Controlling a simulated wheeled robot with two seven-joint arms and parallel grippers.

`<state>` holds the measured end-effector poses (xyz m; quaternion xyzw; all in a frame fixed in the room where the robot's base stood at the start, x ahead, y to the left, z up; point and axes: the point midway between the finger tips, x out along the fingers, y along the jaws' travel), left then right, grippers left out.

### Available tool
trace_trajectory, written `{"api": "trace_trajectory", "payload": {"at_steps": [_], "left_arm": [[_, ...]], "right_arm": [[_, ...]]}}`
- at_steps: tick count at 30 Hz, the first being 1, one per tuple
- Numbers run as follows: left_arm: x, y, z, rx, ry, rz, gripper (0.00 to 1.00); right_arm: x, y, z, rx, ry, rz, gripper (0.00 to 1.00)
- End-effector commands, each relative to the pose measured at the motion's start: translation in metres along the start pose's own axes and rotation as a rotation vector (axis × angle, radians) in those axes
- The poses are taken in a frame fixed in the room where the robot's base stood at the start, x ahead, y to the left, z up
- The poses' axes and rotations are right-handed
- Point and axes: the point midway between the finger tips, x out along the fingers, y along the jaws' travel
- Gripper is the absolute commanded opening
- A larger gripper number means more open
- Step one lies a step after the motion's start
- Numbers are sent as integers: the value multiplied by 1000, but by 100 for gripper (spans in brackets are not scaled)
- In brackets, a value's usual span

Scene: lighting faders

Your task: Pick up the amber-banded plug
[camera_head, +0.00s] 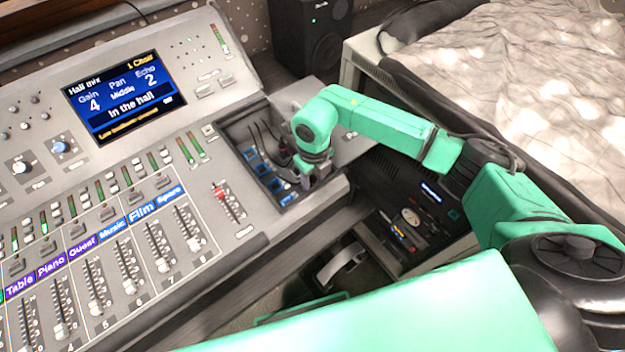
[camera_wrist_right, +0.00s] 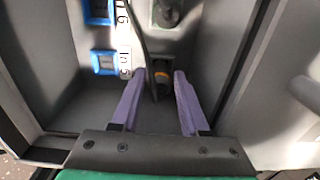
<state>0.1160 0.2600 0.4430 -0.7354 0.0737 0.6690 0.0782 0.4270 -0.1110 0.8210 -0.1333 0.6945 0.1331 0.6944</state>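The amber-banded plug (camera_wrist_right: 161,78) is dark with an orange band. In the right wrist view it stands between the two purple fingers of my right gripper (camera_wrist_right: 160,76), at the end of a dark cable. The fingers are open, with a visible gap on each side of the plug. In the head view my right gripper (camera_head: 305,183) reaches down into the recessed bay at the right end of the mixing desk. The plug cannot be made out there, and the gripper's fingers are mostly hidden. My left gripper is in neither view.
Blue sockets (camera_wrist_right: 103,62) line the bay (camera_head: 238,134) left of the plug, and dark cables hang in it. The bay's walls stand close around my right gripper. The desk's faders (camera_head: 160,255) and screen (camera_head: 122,97) lie to the left, a speaker (camera_head: 308,35) behind.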

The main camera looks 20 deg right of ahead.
Motion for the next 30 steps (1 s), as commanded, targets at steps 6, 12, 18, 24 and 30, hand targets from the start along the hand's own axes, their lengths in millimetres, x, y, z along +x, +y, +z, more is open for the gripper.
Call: {"api": "trace_trajectory", "payload": {"at_steps": [6,12,18,24,30], "left_arm": [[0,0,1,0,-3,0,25],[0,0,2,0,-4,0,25],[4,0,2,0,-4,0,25],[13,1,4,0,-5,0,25],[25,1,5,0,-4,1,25]], "right_arm": [[0,0,0,0,0,0,0],[-1,0,0,1,0,0,0],[-16,0,1,1,-4,-1,0],[-60,0,1,-1,-6,-2,0],[-124,0,2,0,-8,-2,0]]}}
